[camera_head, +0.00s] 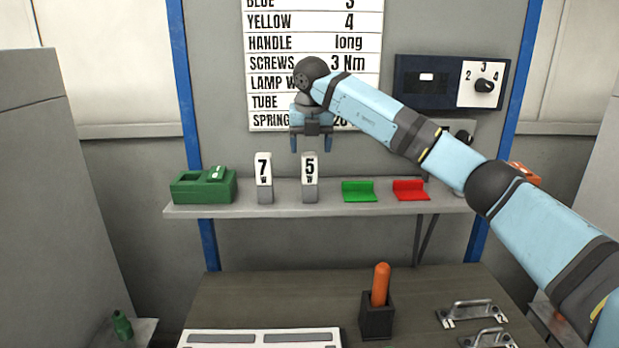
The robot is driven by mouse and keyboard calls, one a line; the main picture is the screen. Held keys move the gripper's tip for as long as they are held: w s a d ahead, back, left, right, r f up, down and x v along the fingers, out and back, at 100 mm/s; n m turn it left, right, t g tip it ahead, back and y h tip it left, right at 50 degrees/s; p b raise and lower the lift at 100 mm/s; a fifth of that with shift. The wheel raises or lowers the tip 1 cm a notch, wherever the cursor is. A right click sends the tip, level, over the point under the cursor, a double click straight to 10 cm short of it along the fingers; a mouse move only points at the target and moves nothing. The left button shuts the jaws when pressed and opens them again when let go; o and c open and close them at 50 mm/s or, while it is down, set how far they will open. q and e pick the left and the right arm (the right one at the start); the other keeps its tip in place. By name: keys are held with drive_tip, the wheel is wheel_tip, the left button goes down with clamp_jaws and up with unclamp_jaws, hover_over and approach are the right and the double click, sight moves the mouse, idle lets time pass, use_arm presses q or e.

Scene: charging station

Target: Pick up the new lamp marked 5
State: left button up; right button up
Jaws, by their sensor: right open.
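The lamp marked 5 (310,178) stands upright on the grey shelf (330,207), with a white label and a grey lower part. The lamp marked 7 (264,178) stands to its left, a small gap apart. My right gripper (311,146) points down just above the lamp marked 5, its two dark blue fingers apart and empty. Its fingertips appear a little above the lamp's top; the exact depth between them is hard to tell. My left gripper is not in view.
A green box (203,186) stands on the shelf's left. Green (360,191) and red (411,190) holders sit right of the lamps. Behind hang a text board (270,62) and a dial panel (486,82). Below, a table (250,295) holds an orange-handled tool (381,284) and metal handles (471,313).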

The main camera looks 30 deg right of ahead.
sight(309, 154)
drive_tip(key=p+x, duration=0.1)
drive_tip(key=x, duration=0.4)
drive_tip(key=shift+a+f, duration=0.15)
drive_tip(key=shift+f, duration=0.05)
drive_tip(key=c, duration=1)
